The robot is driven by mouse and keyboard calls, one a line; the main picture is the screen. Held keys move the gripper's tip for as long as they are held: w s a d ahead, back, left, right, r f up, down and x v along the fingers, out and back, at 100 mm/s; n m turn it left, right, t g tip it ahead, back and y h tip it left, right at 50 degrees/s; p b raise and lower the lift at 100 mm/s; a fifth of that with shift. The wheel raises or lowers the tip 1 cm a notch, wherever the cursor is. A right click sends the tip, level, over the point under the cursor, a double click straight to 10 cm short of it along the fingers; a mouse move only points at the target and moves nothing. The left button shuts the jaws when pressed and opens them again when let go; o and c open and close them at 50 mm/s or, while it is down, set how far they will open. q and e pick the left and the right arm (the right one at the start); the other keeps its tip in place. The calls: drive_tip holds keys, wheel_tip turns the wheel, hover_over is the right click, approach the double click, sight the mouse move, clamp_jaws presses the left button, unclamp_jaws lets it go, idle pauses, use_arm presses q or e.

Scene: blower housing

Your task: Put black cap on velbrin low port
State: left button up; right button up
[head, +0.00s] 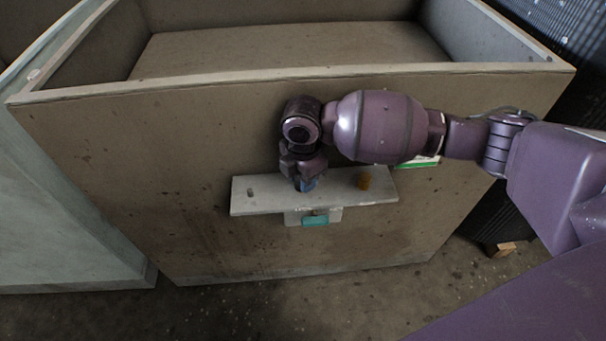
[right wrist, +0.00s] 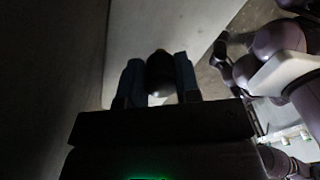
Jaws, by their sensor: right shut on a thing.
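My right gripper (head: 306,184) reaches down to the pale ledge on the front of the housing, near the middle of the ledge. In the right wrist view its two blue fingers (right wrist: 160,80) are shut on a dark, rounded thing, which looks like the black cap (right wrist: 160,66). A paler part shows just below it between the fingers. In the head view the gripper hides the cap, and I cannot tell whether it touches the ledge. No port marked velbrin can be read. My left gripper is not in view.
The large brown open-topped housing (head: 120,170) stands behind. A green-and-white label (head: 424,163) is partly hidden by my arm.

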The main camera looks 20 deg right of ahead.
drive_tip(key=shift+f, duration=0.6)
drive_tip(key=o, duration=1)
drive_tip(key=shift+c, duration=0.2)
wheel_tip(320, 180, up, 9)
drive_tip(key=shift+r+p, duration=0.1)
drive_tip(key=shift+p, duration=1.1)
drive_tip(key=shift+r, duration=0.8)
drive_tip(key=shift+f, duration=0.1)
